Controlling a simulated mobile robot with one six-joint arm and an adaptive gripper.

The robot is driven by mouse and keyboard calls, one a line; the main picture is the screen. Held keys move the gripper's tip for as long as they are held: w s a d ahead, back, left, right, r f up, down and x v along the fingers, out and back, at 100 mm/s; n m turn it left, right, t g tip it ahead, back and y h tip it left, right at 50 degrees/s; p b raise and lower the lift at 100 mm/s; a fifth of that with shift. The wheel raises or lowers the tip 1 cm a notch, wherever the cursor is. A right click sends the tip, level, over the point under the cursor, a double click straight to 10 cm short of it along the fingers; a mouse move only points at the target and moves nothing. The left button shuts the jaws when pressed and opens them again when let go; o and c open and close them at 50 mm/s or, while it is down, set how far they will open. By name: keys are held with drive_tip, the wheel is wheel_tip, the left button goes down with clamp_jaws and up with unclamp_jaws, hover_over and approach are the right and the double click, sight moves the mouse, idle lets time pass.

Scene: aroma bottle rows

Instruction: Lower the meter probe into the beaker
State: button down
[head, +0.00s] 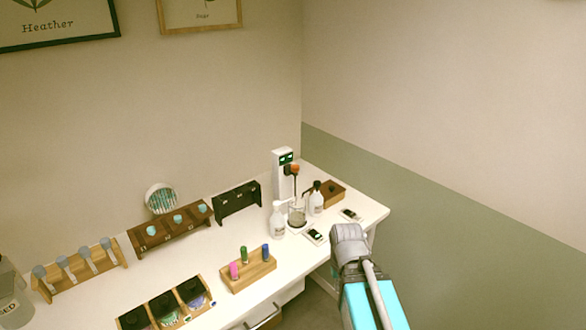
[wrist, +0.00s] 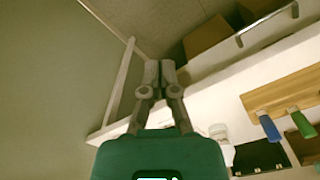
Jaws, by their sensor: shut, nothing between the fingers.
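The meter (head: 282,176) is a white upright stand with a green-lit display at the back right of the table. Its probe (head: 295,170) has an orange head and a thin dark stem pointing down. The clear glass beaker (head: 297,215) stands below it at the meter's foot. I cannot tell whether the stem's tip reaches inside the beaker's rim. My gripper (wrist: 160,66) is shut and empty in the wrist view, fingers together. In the head view my wrist is in front of and to the right of the beaker, apart from it, and the fingertips are hidden.
White bottles (head: 278,220) stand left and right of the beaker. Small dark-screened devices (head: 315,236) lie in front. A wooden rack (head: 248,272) holds pink, green and blue vials. A wooden box (head: 333,193) is at the right. The wall corner lies close behind.

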drive_tip(key=shift+w+r, duration=0.1)
drive_tip(key=w+a+r+n+t+y+p, duration=0.2)
drive_tip(key=w+r+n+t+p, duration=0.1)
drive_tip(key=w+r+p, duration=0.8)
drive_tip(key=w+a+r+n+t+y+p, duration=0.2)
drive_tip(key=w+r+n+t+y+p, duration=0.1)
drive_tip(key=w+r+p, duration=0.9)
drive_tip(key=w+r+n+t, duration=0.1)
drive_tip(key=w+r, duration=0.4)
drive_tip(key=w, duration=0.4)
drive_tip(key=shift+w+a+r, duration=0.4)
drive_tip(key=shift+w+f, duration=0.1)
drive_tip(key=shift+f, duration=0.1)
drive_tip(key=b, duration=0.7)
hover_over(297, 167)
wheel_tip(297, 167, down, 7)
drive_tip(key=shift+w, duration=0.15)
drive_tip(key=shift+f+b, duration=1.8)
drive_tip(key=shift+f, duration=0.05)
